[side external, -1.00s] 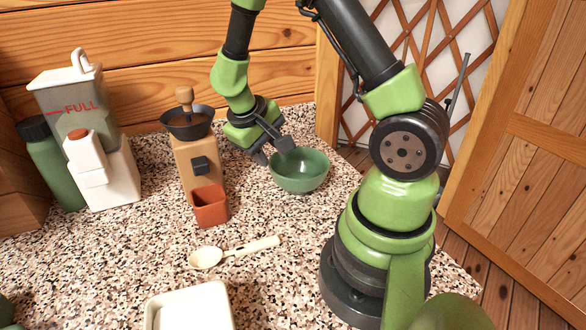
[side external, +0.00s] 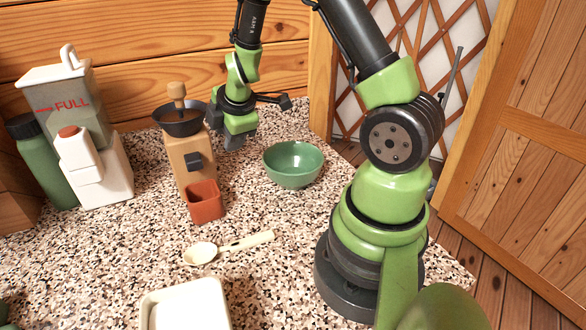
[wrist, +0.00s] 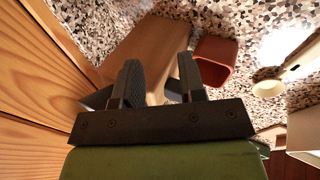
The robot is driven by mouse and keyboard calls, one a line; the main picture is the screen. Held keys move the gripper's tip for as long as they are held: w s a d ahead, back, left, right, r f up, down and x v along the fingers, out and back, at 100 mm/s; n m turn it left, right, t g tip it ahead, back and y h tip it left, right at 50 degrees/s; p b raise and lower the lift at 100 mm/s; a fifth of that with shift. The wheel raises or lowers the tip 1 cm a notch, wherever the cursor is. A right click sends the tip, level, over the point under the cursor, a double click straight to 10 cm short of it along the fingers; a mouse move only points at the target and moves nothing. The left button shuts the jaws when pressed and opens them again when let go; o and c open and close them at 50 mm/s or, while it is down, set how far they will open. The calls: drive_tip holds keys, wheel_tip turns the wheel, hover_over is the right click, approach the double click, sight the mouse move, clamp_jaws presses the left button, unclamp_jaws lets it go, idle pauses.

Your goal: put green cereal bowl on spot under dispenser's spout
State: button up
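The green cereal bowl (side external: 293,168) sits upright and looks empty on the speckled counter, right of the wooden grinder. The dispenser (side external: 98,165) stands at the far left, a white body with a clear hopper marked FULL and a brown knob. The spot under its spout cannot be made out. My gripper (side external: 258,122) is open and empty, above and left of the bowl, close to the grinder and apart from the bowl. In the wrist view my gripper (wrist: 160,84) has a gap between its fingers, and the bowl is not in view.
The wooden grinder (side external: 187,160) and a red-brown cup (side external: 205,204) stand between dispenser and bowl. A dark green bottle (side external: 45,165) is beside the dispenser. A cream spoon (side external: 230,247) and a white tray (side external: 187,306) lie nearer. The wooden wall (side external: 150,45) is behind.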

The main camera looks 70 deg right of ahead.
drive_tip(key=s+n, duration=0.1)
drive_tip(key=n, duration=0.2)
drive_tip(key=n+g+h, duration=0.2)
drive_tip(key=n+g, duration=0.5)
drive_tip(key=n, duration=1.1)
hover_over(273, 168)
drive_tip(key=w+a, duration=0.1)
drive_tip(key=a, duration=0.1)
wheel_tip(273, 168, down, 2)
drive_tip(key=x, duration=0.9)
drive_tip(key=shift+w+a+f, duration=0.1)
drive_tip(key=shift+a+f, duration=0.15)
drive_tip(key=shift+f, duration=0.25)
clamp_jaws()
